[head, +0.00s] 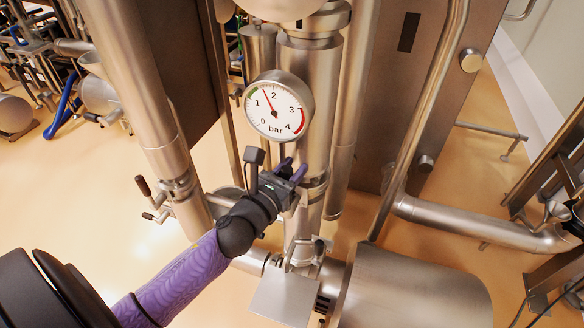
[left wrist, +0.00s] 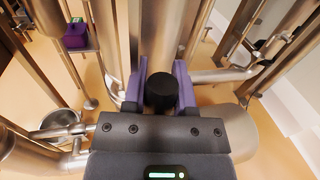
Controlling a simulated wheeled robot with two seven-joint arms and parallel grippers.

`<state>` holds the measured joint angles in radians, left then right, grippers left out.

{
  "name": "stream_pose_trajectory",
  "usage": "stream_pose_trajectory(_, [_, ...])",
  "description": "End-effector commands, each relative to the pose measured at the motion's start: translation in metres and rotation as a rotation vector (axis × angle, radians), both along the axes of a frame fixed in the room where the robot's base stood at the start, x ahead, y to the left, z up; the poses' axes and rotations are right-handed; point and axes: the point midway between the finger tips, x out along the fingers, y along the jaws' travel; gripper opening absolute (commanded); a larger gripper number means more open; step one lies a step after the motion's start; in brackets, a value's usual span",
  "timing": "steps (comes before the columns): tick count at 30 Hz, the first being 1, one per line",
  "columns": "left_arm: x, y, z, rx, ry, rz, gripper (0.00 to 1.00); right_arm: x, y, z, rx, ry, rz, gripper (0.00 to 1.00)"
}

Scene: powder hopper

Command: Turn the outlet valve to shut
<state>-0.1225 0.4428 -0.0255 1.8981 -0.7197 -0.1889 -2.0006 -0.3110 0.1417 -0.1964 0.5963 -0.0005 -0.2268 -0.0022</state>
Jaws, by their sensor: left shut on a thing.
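My left gripper (head: 296,172) is at the vertical steel pipe (head: 316,120) below the pressure gauge. In the left wrist view, its two purple fingers (left wrist: 159,88) stand on either side of a round black knob (left wrist: 161,92), and it is shut on this knob. The knob appears to be the end of the valve handle. The rest of the handle and the valve body are hidden behind my gripper in the head view, so I cannot tell the valve's position. My right gripper is not in view.
A round pressure gauge (head: 276,107) sits just above my left gripper, its needle between 1 and 2 bar. Another dark-ended handle (head: 143,186) sticks out at the left pipe. A steel cylinder (head: 420,290) and a flat plate (head: 283,297) lie below. Open floor shows at left.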

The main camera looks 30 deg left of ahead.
Motion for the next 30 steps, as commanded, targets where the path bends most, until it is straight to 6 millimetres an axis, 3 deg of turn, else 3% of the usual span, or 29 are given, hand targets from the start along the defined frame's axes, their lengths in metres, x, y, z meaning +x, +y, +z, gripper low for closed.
stream_pose_trajectory(11, [0.0, 0.0, 0.0, 0.0, 0.0, -0.001, 0.0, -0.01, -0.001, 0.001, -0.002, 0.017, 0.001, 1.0])
stream_pose_trajectory(30, [0.0, 0.0, 0.0, 0.0, 0.0, -0.001, 0.0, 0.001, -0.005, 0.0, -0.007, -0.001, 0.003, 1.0])
